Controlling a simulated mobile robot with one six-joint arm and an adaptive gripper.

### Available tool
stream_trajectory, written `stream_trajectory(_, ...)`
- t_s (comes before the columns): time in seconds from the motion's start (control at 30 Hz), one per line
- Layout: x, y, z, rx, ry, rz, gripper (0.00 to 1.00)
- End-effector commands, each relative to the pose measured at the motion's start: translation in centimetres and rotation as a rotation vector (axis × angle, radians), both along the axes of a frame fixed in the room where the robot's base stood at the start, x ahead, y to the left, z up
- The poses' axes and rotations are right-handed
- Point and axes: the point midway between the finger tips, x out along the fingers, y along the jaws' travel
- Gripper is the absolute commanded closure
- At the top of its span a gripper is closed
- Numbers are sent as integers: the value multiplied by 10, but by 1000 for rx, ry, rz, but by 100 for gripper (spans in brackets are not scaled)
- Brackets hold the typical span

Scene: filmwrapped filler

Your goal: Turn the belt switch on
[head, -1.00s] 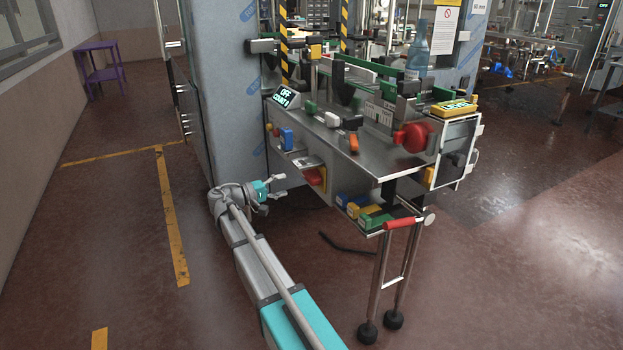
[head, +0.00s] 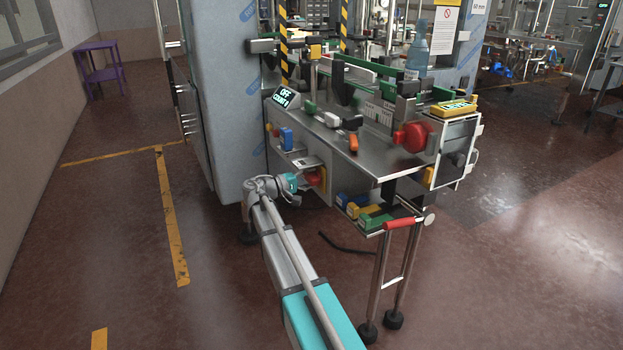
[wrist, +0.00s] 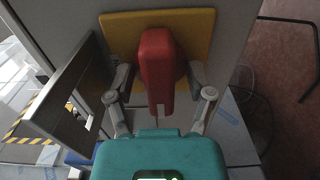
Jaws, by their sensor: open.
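The belt switch is a red rotary handle (wrist: 157,72) on a yellow plate (wrist: 203,30), fixed to the machine's grey side panel. In the wrist view the handle stands upright in the picture. In the head view the red handle (head: 315,178) is small and partly behind my gripper (head: 303,182). In the wrist view my gripper (wrist: 159,80) is open, with one finger on each side of the handle. I cannot tell whether either finger touches it. A small display (head: 286,97) on the machine reads OFF and COUNT 0.
A dark plate (wrist: 65,100) juts out close left of my fingers in the wrist view. Above the switch is the steel machine table (head: 375,165); a lower shelf with coloured boxes (head: 365,211) is to its right.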

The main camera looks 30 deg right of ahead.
Motion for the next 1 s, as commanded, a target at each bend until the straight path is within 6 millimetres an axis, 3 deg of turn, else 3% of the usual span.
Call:
stream_trajectory(0.17, 0, 0, 0, 0, 0, 0, 33)
stream_trajectory(0.53, 0, 0, 0, 0, 0, 0, 100)
stream_trajectory(1.0, 0, 1, 0, 3, -53, -1, 100)
